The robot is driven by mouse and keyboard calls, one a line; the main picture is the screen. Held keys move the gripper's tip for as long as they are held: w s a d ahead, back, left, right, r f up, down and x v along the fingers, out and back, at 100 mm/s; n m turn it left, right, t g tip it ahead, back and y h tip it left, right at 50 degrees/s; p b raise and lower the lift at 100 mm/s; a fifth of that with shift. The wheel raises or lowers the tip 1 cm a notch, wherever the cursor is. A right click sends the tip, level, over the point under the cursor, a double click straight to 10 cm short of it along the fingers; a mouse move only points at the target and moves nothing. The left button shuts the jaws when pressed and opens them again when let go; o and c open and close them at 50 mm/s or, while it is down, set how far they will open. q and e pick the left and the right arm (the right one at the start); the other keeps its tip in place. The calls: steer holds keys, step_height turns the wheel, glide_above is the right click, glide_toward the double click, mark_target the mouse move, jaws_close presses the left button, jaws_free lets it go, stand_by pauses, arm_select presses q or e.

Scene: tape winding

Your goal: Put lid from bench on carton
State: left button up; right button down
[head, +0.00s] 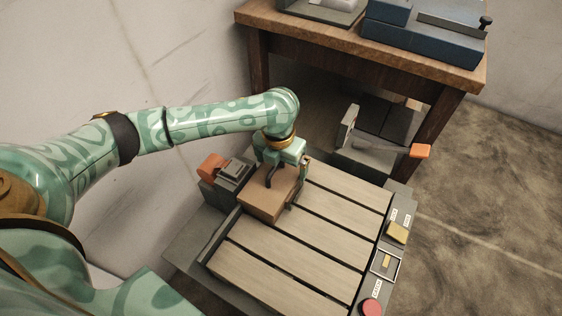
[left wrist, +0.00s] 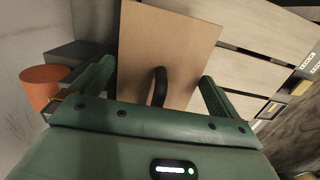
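A brown cardboard carton (head: 262,203) sits at the far left corner of the slatted bed. Its flat brown top fills the middle of the left wrist view (left wrist: 160,40), with a black loop handle (left wrist: 160,85) standing up from it. I cannot tell where a lid ends and the carton begins. My left gripper (head: 280,170) is directly over the carton top. In the left wrist view its two green fingers (left wrist: 158,88) are spread wide, one on each side of the handle, with gaps to it. My right gripper is not in view.
The slatted bed (head: 300,240) is bare to the right of the carton. An orange-ended device (head: 212,167) stands just left of it. A metal arm with an orange tip (head: 420,151) is behind. A wooden bench (head: 350,45) holds blue equipment (head: 425,38). Buttons (head: 372,307) line the right edge.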

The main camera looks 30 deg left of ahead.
arm_select(q)
steer(key=r+p, duration=0.2)
steer(key=r, duration=0.1)
steer(key=r+p, duration=0.2)
steer(key=r, duration=0.2)
steer(key=s+r+p, duration=0.1)
steer(key=r+p, duration=0.1)
steer(key=r, duration=0.1)
steer(key=shift+r, duration=0.3)
steer(key=r+p, duration=0.3)
steer(key=r, duration=0.2)
steer(key=shift+s+r+p, duration=0.2)
steer(key=shift+r+p, duration=0.1)
steer(key=shift+p, duration=0.1)
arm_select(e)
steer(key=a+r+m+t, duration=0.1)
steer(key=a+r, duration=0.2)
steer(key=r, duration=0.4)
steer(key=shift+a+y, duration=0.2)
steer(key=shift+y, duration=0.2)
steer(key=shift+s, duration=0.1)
